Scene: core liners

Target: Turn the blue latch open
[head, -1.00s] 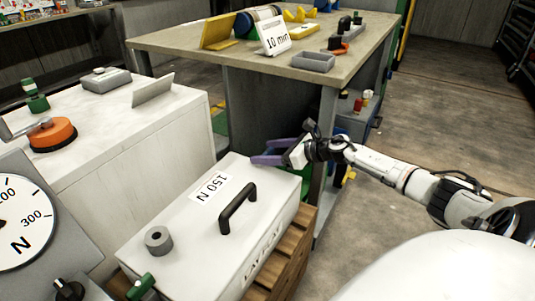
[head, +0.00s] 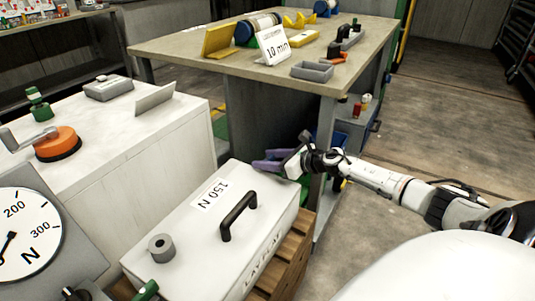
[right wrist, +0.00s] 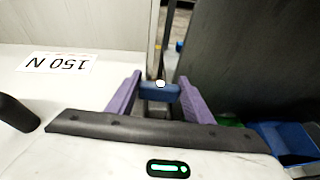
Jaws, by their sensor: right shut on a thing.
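The blue latch (right wrist: 160,92) shows in the right wrist view as a small dark blue bar between the two purple fingers of my right gripper (right wrist: 160,82). The fingers are shut on it, one on each side. In the head view my right gripper (head: 263,160) is at the far right corner of the white box (head: 185,242), and the latch itself cannot be made out there. My left gripper is not in view.
The white box has a black handle (head: 238,215), a grey ring (head: 161,248) and a 150 N label (head: 213,195). It rests on a wooden pallet (head: 290,255). A workbench (head: 200,62) stands behind. A white cabinet (head: 130,135) is at left. Open floor lies right.

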